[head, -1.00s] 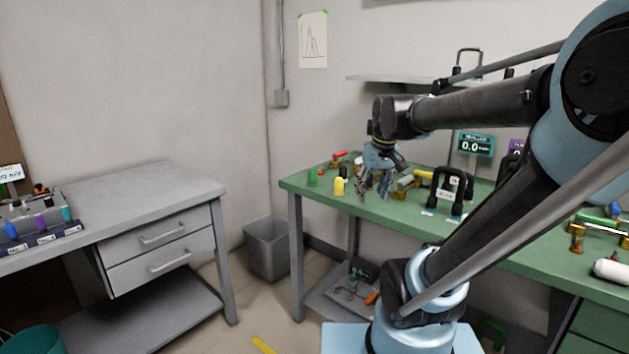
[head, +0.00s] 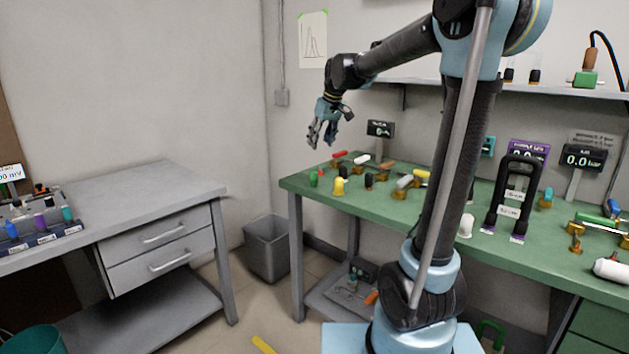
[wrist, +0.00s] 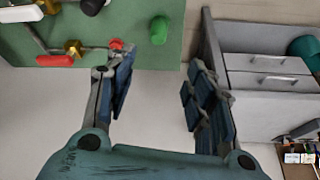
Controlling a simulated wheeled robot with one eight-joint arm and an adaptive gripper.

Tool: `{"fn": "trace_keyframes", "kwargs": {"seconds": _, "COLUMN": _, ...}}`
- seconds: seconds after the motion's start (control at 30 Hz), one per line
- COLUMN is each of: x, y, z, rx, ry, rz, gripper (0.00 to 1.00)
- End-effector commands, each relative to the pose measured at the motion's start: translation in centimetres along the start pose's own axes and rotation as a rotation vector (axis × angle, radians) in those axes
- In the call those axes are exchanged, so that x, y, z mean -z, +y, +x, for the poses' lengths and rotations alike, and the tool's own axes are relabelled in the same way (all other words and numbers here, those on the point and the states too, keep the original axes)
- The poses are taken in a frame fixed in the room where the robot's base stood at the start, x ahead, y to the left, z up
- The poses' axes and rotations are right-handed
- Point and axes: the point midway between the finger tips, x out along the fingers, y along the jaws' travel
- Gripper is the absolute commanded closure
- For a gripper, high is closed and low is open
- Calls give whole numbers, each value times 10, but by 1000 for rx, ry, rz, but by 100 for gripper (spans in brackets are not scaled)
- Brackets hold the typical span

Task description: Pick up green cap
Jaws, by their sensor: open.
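The green cap (head: 313,178) stands at the far left end of the green workbench (head: 400,209) in the head view. In the wrist view the green cap (wrist: 159,30) lies near the bench's edge, ahead of the gap between the fingers. My gripper (head: 322,143) is open and empty, raised above the left end of the bench and apart from the cap. Both fingers (wrist: 152,92) show spread apart in the wrist view.
A yellow cap (head: 338,186) stands right of the green cap. Brass valves with red (head: 338,154) and white handles sit close behind. A grey bin (head: 271,248) and a grey drawer desk (head: 150,190) are to the left.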

Motion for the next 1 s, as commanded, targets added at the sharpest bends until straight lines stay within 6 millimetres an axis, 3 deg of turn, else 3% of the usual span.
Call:
{"fn": "trace_keyframes", "kwargs": {"seconds": 0.5, "x": 0, "y": 0, "z": 88, "rx": 0, "ry": 0, "rz": 0, "gripper": 51}}
{"fn": "trace_keyframes", "kwargs": {"seconds": 0.83, "x": -2, "y": 2, "z": 111, "rx": 0, "ry": 0, "rz": 1, "gripper": 51}}
{"fn": "trace_keyframes", "kwargs": {"seconds": 1.0, "x": -4, "y": 6, "z": 134, "rx": 0, "ry": 0, "rz": 1, "gripper": 51}}
